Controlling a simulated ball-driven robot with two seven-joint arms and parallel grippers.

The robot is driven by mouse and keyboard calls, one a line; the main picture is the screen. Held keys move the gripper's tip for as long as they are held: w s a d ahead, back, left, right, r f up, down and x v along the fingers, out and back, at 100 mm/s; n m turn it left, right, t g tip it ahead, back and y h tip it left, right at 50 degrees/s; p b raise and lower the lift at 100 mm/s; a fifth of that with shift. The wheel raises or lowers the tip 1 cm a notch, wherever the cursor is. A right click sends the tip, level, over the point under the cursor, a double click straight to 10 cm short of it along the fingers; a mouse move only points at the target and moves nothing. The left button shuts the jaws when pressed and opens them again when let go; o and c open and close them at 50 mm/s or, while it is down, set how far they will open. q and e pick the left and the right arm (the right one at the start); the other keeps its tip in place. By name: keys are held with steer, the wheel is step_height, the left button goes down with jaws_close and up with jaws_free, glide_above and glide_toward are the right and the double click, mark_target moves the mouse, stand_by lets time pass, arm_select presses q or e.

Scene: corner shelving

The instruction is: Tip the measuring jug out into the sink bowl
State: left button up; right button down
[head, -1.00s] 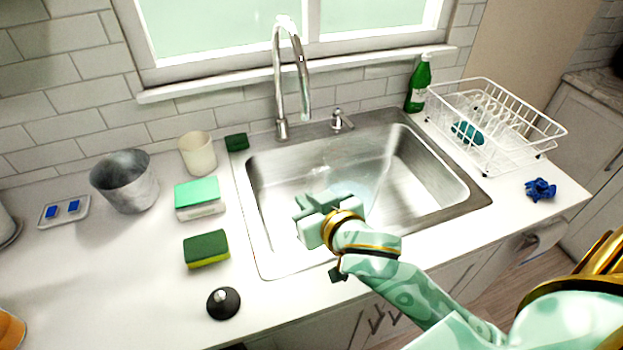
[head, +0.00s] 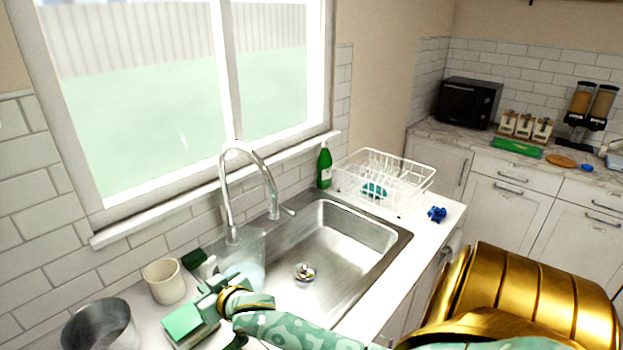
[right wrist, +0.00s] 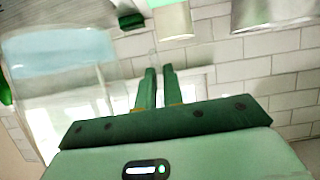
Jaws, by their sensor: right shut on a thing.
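The measuring jug (head: 247,252) is clear, with pale bluish water low in it, and looks roughly upright. My right gripper (head: 224,286) is shut on its handle side. In the head view the jug overlaps the tap's base and the left end of the sink bowl (head: 340,250); its exact height is unclear. In the right wrist view the jug (right wrist: 60,85) fills the left side, beside my right gripper's closely set fingers (right wrist: 158,85); that picture is upside down. The steel sink bowl has its drain bare and looks empty. My left gripper is not in view.
The curved tap (head: 226,190) stands close behind the jug. A cream cup (head: 163,281), metal pot (head: 98,328) and pale green sponge (head: 183,321) stand left of the sink. A dish rack (head: 385,180) and green bottle (head: 324,167) are beyond it.

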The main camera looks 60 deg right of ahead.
steer(key=d+f, duration=0.1)
steer(key=w+d+f+p, duration=0.1)
steer(key=d, duration=0.1)
steer(key=d+f, duration=0.1)
steer(key=d, duration=0.1)
steer(key=shift+w+d+f+p, duration=0.1)
steer(key=shift+w+d+p, duration=0.05)
steer(key=shift+w+p, duration=0.25)
arm_select(q)
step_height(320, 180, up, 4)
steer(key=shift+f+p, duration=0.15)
steer(key=shift+p, duration=0.35)
arm_select(e)
steer(key=d+f, duration=0.5)
steer(key=shift+s+f, duration=0.25)
steer(key=shift+s, duration=0.05)
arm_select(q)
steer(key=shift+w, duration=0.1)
